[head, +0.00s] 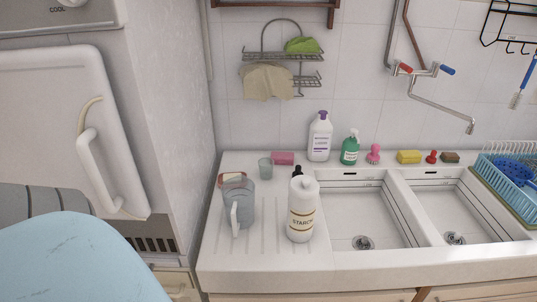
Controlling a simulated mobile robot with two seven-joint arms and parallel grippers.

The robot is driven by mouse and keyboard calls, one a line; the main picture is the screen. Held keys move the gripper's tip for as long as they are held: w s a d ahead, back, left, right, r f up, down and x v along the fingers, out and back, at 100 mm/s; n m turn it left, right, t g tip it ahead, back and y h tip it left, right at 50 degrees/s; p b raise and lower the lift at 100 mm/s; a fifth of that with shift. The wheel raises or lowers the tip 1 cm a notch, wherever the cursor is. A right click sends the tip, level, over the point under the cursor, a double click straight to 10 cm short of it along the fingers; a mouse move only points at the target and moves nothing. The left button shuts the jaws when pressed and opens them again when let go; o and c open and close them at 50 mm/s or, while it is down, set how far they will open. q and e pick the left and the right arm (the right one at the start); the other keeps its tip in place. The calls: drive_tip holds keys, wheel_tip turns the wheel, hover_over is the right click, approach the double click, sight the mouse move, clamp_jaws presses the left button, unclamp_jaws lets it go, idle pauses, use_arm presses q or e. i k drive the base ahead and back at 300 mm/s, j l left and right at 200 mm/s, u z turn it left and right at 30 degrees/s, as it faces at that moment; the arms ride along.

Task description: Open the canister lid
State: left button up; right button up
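A white canister (302,214) with dark lettering that seems to read "STARCH" stands upright on the left drainboard of the sink counter. Its white rounded top (303,184) appears to be seated on it. A small dark object shows just behind the canister, mostly hidden by it. Neither of my grippers is in view, so nothing of mine is seen touching the canister.
The sink basin (365,218) lies right. Bottles (320,138) and sponges line the back ledge. A fridge (75,130) and light-blue surface (75,262) fill the left.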

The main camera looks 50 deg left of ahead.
sight(301, 187)
drive_tip(key=u, duration=1.2)
